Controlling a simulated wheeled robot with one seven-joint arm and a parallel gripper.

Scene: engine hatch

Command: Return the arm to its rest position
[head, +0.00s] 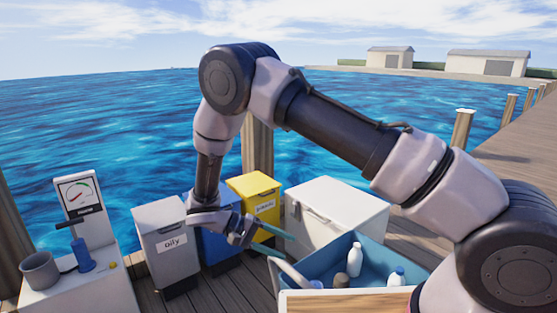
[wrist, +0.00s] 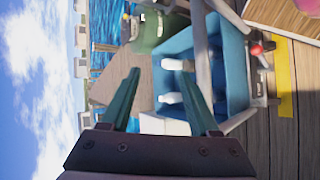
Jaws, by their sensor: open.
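My arm reaches up from the right of the head view, bends at a high elbow and comes down on the left. My gripper (head: 288,246) hangs in front of the bins, with its fingers pointing right toward the blue tote (head: 318,250). In the wrist view the two teal fingers of my gripper (wrist: 160,70) stand apart with nothing held between them. The tote (wrist: 238,95) lies beyond the fingers there, with white bottles in it.
A grey "oily" bin (head: 160,225), a blue bin (head: 218,250) and a yellow bin (head: 262,190) stand behind my gripper. A white chest (head: 335,205) is right of them.

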